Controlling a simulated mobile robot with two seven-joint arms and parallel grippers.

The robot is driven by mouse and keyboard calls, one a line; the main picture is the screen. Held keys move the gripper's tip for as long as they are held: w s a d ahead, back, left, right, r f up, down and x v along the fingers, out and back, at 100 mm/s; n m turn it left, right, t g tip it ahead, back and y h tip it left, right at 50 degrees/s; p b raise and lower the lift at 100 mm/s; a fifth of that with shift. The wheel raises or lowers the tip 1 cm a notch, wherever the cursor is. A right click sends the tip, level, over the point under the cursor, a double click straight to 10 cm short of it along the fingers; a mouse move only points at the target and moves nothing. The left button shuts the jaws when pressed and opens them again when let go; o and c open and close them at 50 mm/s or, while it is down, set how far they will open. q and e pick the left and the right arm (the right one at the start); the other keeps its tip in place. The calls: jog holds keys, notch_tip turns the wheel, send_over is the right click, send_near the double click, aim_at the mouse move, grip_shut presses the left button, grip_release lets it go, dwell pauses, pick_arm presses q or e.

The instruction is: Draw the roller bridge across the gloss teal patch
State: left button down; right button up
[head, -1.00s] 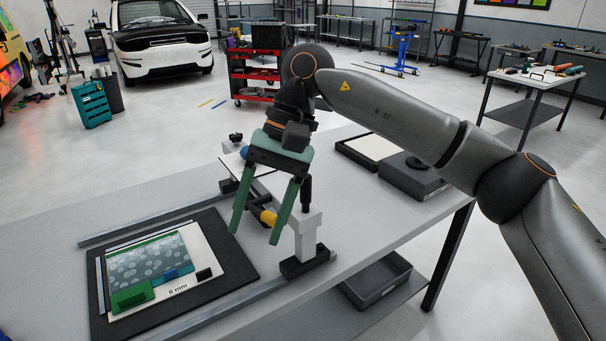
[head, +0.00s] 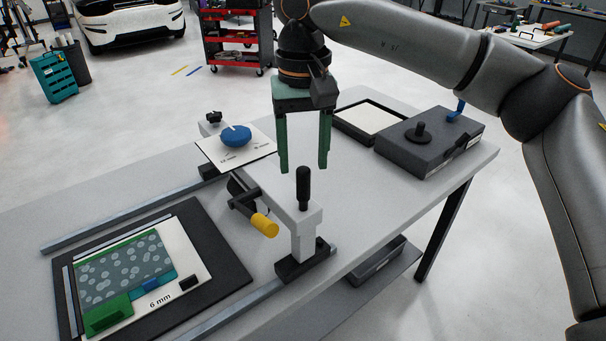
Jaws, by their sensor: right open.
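The roller bridge (head: 309,218) stands across two metal rails, to the right of the dark board. It has a pale beam, an upright black knob (head: 303,188) and a yellow-ended crank (head: 265,225). The teal patch (head: 124,270) lies on a white card on the dark board (head: 226,262) at lower left; light bubble-like spots cover it. Green, blue and black blocks sit along its near edge. My right gripper (head: 304,170) has green fingers, is open and empty, and hangs pointing down near the black knob, apparently above it. My left gripper is out of view.
A dark grey box (head: 438,150) and a black-framed white tray (head: 372,118) stand at the table's right. A rail (head: 130,220) runs behind the board. The table left of the board is bare.

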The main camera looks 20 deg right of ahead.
aim_at(303, 168)
jog(key=shift+f, duration=2.15)
jog(key=shift+c, duration=0.2)
grip_shut()
